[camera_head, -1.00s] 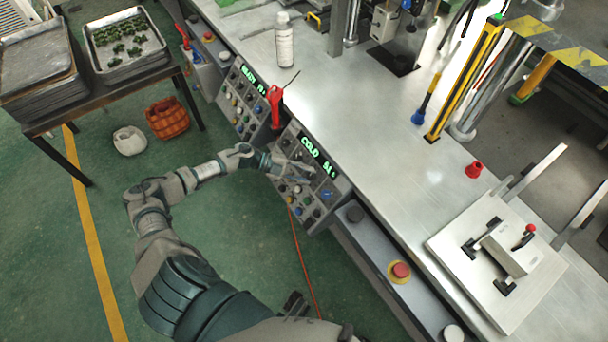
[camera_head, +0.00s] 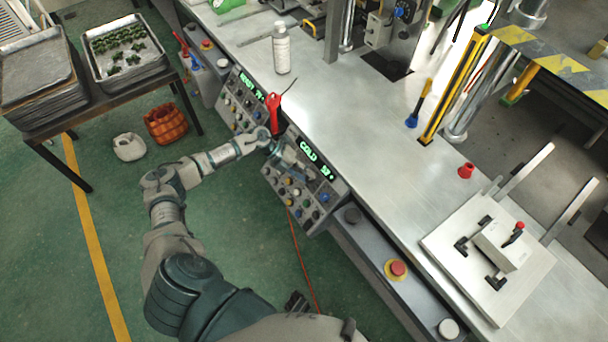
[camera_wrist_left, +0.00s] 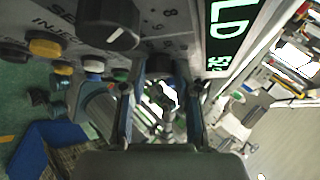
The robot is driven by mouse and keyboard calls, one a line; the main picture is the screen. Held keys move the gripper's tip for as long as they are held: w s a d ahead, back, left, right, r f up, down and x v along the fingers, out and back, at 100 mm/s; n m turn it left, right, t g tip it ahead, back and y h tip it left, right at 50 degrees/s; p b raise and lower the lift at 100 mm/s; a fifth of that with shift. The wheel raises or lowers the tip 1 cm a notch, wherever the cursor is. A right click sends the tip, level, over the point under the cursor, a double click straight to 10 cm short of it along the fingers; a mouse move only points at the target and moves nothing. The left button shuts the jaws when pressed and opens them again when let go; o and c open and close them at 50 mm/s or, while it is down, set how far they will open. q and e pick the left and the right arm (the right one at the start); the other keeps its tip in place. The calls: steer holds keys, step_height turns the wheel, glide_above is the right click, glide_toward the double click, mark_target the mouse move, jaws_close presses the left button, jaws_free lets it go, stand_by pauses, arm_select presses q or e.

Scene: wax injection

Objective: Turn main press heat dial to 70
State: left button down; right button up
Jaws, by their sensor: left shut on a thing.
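The main press control panel (camera_head: 296,195) is on the bench's front edge. Its green display (camera_head: 315,158) reads COLD with a number that seems to start with 5; it also shows in the left wrist view (camera_wrist_left: 232,32). My left gripper (camera_head: 296,160) is at the panel just left of the display. In the left wrist view its fingers (camera_wrist_left: 160,80) are shut around a dark dial (camera_wrist_left: 160,66) below the display. The fingers hide most of the dial, and its pointer cannot be read. My right gripper is not in view.
A black knob with a white pointer (camera_wrist_left: 112,22) sits beside the gripped dial. A red-handled tool (camera_head: 273,112) stands between this panel and a second panel (camera_head: 240,103). A white bottle (camera_head: 281,48) and a metal mould plate (camera_head: 488,255) are on the bench.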

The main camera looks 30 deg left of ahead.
arm_select(q)
steer(key=shift+s+f, duration=0.15)
steer(key=shift+f, duration=0.15)
steer(key=c, duration=0.8)
jaws_free()
steer(key=shift+c, duration=0.2)
steer(key=shift+r, duration=0.1)
steer(key=shift+r, duration=0.1)
steer(key=shift+a+r, duration=0.2)
steer(key=shift+a, duration=0.05)
steer(key=v, duration=1.1)
steer(key=shift+a, duration=0.1)
